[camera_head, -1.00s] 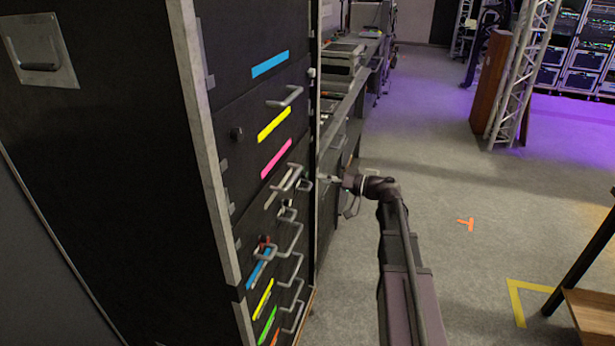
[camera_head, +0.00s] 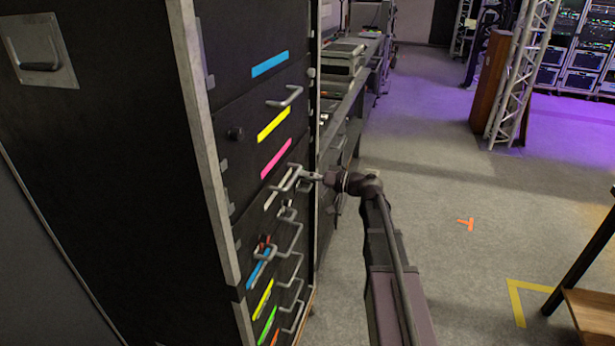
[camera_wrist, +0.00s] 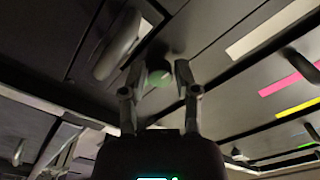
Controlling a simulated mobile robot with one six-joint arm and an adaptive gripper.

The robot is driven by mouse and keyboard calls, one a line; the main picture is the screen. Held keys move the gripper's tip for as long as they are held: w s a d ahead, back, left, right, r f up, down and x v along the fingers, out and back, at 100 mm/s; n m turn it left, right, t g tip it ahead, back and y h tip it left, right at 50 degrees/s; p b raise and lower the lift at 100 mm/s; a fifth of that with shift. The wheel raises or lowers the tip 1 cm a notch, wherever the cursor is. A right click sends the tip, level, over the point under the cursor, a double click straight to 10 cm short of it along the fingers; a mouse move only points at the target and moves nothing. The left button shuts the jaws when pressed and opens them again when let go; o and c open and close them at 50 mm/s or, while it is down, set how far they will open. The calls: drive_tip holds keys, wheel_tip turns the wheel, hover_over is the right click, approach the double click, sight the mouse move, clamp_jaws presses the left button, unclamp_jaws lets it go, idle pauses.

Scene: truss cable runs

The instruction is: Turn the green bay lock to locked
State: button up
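In the wrist view a small rounded green part, which looks like the green bay lock (camera_wrist: 157,80), lies between and just beyond the fingertips of my gripper (camera_wrist: 160,68). The fingers are apart, with no visible contact on it. The image is dim and blurred, so the lock's turn position cannot be read. In the head view my gripper (camera_head: 309,177) is at the drawer front, close to the right side of a grey handle (camera_head: 288,177). The lock cannot be made out there.
The black cabinet (camera_head: 110,170) has several drawers with coloured strips and protruding handles. Another handle (camera_wrist: 118,45) is left of the fingers in the wrist view. A bench (camera_head: 345,100) stands behind. Open floor (camera_head: 440,190) lies to the right.

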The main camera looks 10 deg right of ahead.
clamp_jaws()
drive_tip(key=shift+m, duration=0.5)
drive_tip(key=m, duration=1.6)
drive_tip(key=shift+m, duration=0.4)
drive_tip(key=o, duration=0.6)
unclamp_jaws()
drive_tip(key=shift+o, duration=0.2)
